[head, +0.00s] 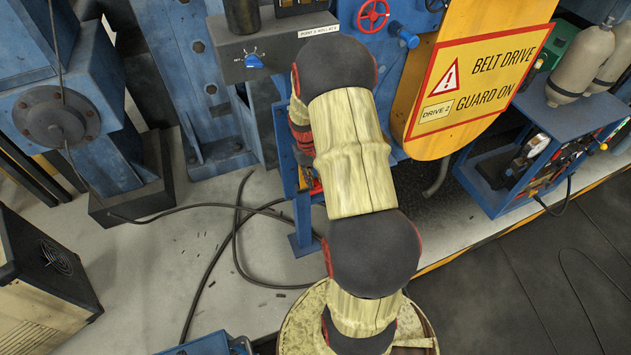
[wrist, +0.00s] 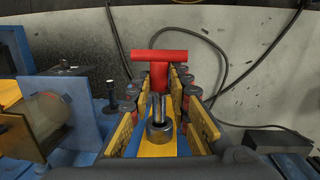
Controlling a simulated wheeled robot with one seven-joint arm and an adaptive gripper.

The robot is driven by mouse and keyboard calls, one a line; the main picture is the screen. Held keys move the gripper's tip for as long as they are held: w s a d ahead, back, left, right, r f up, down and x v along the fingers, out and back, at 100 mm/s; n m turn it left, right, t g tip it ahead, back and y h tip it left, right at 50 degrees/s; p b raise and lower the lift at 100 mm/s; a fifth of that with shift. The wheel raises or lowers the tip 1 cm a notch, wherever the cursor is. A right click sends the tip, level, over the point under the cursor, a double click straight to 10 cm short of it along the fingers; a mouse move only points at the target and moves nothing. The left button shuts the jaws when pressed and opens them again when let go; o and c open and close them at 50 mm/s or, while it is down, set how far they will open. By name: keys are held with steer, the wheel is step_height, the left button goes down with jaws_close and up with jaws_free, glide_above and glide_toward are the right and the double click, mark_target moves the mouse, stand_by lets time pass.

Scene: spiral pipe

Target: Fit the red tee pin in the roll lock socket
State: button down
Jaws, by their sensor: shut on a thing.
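The red tee pin (wrist: 158,66) shows in the wrist view, with its crossbar across the top and its stem between my fingertips. My gripper (wrist: 160,88) is shut on the red stem. Nearer the wrist camera, between the yellow-padded fingers, a bright metal rod stands in a round metal collar (wrist: 158,131) over a yellow surface. I cannot tell whether this rod belongs to the pin or whether the collar is the roll lock socket. In the head view my arm hides the pin and the working area.
A yellow belt drive guard (head: 480,80) stands right of my arm. A grey control box (head: 245,50) with a blue knob is behind left. Loose black cables (head: 235,235) lie on the floor.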

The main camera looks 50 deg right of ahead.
mark_target(312, 175)
steer(key=shift+w+d, duration=0.4)
steer(key=shift+w, duration=0.3)
steer(key=shift+w+d, duration=0.35)
steer(key=shift+w, duration=0.3)
steer(key=c, duration=2)
jaws_free()
steer(key=shift+s+a, duration=0.15)
steer(key=shift+s, duration=0.1)
steer(key=shift+s+a, duration=0.3)
steer(key=shift+s, duration=0.25)
steer(key=shift+c, duration=0.6)
jaws_close()
steer(key=shift+w, duration=0.1)
